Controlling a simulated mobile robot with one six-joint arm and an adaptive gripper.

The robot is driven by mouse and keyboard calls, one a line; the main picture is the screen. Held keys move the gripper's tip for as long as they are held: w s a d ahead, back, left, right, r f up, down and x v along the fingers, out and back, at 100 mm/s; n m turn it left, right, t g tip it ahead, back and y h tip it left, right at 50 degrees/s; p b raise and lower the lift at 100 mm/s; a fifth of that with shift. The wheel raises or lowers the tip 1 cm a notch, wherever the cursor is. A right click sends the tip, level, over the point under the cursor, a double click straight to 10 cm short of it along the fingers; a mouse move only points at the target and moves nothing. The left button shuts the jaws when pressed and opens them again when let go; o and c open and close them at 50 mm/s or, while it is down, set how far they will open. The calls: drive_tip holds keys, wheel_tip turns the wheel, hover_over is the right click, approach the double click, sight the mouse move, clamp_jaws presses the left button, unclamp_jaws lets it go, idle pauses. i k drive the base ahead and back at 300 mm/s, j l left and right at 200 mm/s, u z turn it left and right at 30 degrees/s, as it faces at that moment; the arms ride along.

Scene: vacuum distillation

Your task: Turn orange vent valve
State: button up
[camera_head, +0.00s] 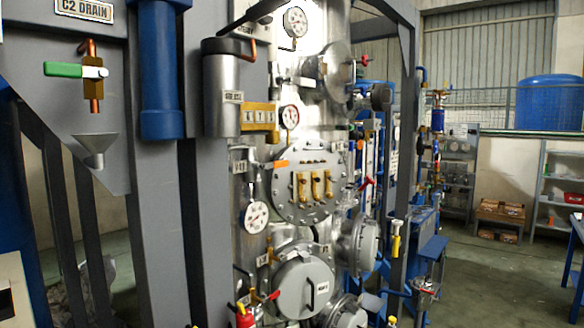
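A small orange handle (276,164) sticks out at the left upper edge of a round bolted silver flange plate (310,203), on the metal column in the middle. It lies roughly level, next to a small white label (240,167). It is too small here to tell whether this is the vent valve or how it is set. My gripper is not in view.
Gauges (256,216), round covers (303,285) and red handles crowd the column. A green-handled drain valve (75,70) and a funnel (94,148) are at the left. A blue bench (434,248) stands right of the column; open floor (500,287) lies beyond.

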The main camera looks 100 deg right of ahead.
sight(279, 164)
drive_tip(key=z, duration=3.5)
